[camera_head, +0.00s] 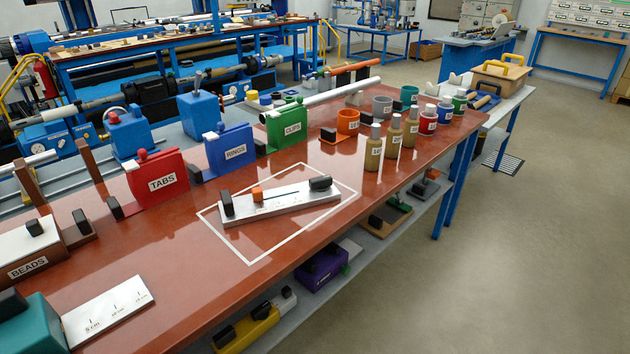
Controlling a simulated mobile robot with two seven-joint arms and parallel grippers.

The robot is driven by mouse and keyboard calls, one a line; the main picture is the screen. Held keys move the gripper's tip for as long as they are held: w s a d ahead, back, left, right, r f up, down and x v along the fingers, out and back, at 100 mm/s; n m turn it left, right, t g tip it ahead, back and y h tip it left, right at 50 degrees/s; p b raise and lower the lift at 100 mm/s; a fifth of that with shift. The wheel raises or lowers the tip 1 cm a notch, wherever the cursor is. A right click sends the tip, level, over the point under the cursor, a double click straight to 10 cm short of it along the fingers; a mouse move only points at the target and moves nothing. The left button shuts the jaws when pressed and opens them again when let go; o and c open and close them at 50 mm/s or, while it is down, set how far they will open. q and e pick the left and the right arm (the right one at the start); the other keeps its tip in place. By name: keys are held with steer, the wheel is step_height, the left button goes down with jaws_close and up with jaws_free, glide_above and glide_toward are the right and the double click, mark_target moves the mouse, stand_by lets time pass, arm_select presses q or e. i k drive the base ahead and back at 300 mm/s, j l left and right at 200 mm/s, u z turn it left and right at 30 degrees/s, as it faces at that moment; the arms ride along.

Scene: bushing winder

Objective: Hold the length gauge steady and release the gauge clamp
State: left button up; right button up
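The length gauge (280,203) appears to be the flat silver bar lying on the red-brown bench top inside a white outlined rectangle. A black block (227,203) stands at its left end and a black knob (320,183) lies at its right end. A small orange piece (257,194) sits on the bar beside a dark slot. I cannot tell which of these parts is the gauge clamp. Neither of my grippers is in view, and nothing is touching the gauge.
Behind the gauge stand a red TABS box (160,181), a blue RINGS box (230,150) and a green CLIPS box (288,126). A silver plate with length marks (108,311) lies front left. Several bottles and cups (392,138) stand right. Bench top (200,290) in front is clear.

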mark_target(320, 184)
steer(key=i+l+u, duration=0.6)
steer(key=k+l+u, duration=0.15)
steer(key=k+l, duration=0.1)
steer(key=k, duration=0.2)
steer(key=i, duration=0.5)
